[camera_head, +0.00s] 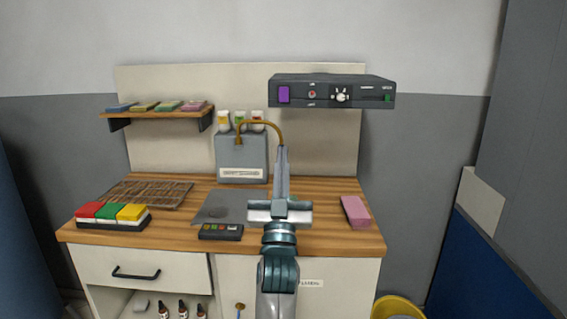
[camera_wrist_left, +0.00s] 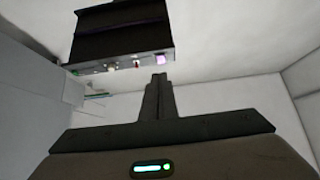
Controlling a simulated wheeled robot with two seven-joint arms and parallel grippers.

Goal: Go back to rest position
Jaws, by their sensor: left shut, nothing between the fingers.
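My left gripper (camera_head: 282,150) stands upright in the middle of the head view, in front of the wooden counter, with its fingers pointing up. Its fingers are together and hold nothing. In the left wrist view the closed fingers (camera_wrist_left: 159,78) point toward the underside of a black control box. That black control box (camera_head: 325,92) is mounted high at the right of the back panel, above the fingertips in the head view. It carries a purple square, knobs and a green button. My right gripper is in neither view.
The wooden counter (camera_head: 330,240) holds a grey tank (camera_head: 241,157) with a curved brass tube, a small button panel (camera_head: 221,232), a pink block (camera_head: 355,211) and a tray of coloured blocks (camera_head: 112,214). A shelf (camera_head: 160,114) hangs at left. A yellow bucket (camera_head: 398,307) stands at lower right.

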